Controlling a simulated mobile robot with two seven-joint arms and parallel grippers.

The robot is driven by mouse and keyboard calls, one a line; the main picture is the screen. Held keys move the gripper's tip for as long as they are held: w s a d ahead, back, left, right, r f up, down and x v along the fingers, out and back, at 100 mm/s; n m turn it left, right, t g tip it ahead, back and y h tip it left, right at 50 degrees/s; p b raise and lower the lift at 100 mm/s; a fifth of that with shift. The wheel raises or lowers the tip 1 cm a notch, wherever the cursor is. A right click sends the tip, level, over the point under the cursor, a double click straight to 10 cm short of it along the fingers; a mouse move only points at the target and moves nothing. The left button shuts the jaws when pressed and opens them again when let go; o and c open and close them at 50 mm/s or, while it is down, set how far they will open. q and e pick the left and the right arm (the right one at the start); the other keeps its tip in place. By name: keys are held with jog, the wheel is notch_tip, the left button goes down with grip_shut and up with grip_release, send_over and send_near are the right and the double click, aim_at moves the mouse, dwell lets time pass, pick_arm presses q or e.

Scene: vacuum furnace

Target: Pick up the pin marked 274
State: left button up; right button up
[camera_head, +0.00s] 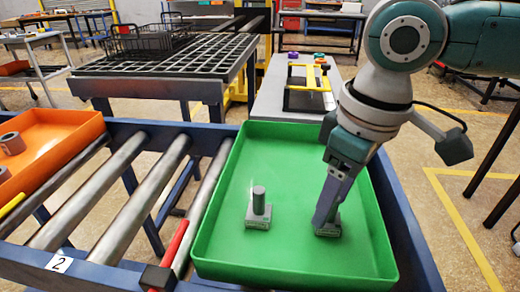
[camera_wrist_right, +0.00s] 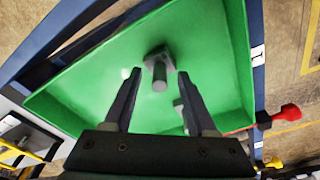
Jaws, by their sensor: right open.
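Two grey pins on square bases stand upright in the green tray (camera_head: 290,265). One pin (camera_head: 258,208) stands left of centre in the head view, clear of the gripper. The other pin (camera_head: 328,229) is at the fingertips of my right gripper (camera_head: 326,212), which hides most of it. In the right wrist view one pin (camera_wrist_right: 160,75) shows in the gap between the two open fingers, and a second grey piece (camera_wrist_right: 179,103) is partly hidden by the right finger. I cannot read a number on either pin. My left gripper is not in view.
The tray's raised green rim surrounds the pins. It sits on a roller conveyor (camera_head: 135,195) marked 2, with an orange tray (camera_head: 45,140) at the left. A grid-topped table (camera_head: 165,70) and a narrow table (camera_head: 275,90) stand behind.

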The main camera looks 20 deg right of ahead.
grip_shut()
dwell(0.4)
dwell(1.0)
